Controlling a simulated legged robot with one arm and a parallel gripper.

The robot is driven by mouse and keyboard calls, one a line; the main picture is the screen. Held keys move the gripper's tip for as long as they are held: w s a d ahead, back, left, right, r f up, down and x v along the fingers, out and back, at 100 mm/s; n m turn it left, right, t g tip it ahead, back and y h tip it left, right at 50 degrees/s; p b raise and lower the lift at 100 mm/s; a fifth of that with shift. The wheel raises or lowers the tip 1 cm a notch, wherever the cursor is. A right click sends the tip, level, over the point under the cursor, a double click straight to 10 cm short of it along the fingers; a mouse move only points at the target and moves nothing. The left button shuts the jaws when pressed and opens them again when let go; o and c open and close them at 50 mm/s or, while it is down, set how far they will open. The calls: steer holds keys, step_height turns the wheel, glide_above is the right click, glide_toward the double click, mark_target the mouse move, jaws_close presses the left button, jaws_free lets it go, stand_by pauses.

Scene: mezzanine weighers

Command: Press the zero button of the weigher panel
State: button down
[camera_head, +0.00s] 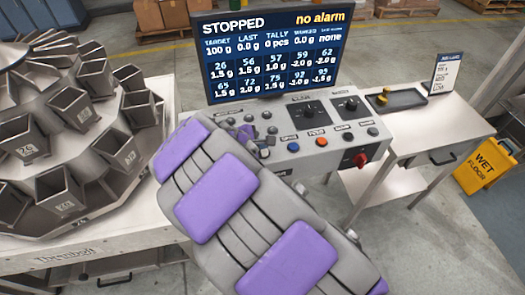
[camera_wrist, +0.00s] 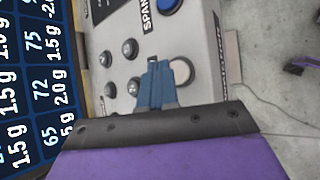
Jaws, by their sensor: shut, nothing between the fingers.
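The weigher panel (camera_head: 345,152) is a grey box below the screen, with dark knobs and a row of coloured buttons. My purple and grey arm reaches over its left part. In the wrist view my gripper (camera_wrist: 156,68) is shut and empty, its blue-grey fingertips over the panel face. A round white button (camera_wrist: 181,71) lies immediately right of the tips; I cannot tell if they touch anything. A blue button (camera_wrist: 169,4) with a "SPAN" label beside it is farther up. No "zero" label is readable, and the panel near the fingers is partly hidden.
The screen (camera_head: 270,50) reads "STOPPED" and "no alarm". Several small dark knobs (camera_wrist: 130,48) lie left of the fingers. A red switch (camera_head: 361,160) sticks out of the panel's front. The weigher buckets (camera_head: 68,195) stand left, a side table (camera_head: 440,130) right, and a yellow wet-floor sign (camera_head: 484,165) beyond.

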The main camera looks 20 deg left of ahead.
steer(key=shift+d+f, duration=0.2)
steer(key=shift+d, duration=0.3)
steer(key=shift+a+f, duration=0.1)
steer(key=shift+a, duration=0.1)
steer(key=shift+d+f, duration=0.1)
steer(key=shift+f, duration=0.3)
stand_by(0.7)
steer(key=shift+a+r+p, duration=0.2)
steer(key=shift+r+p, duration=0.7)
steer(key=shift+p, duration=0.1)
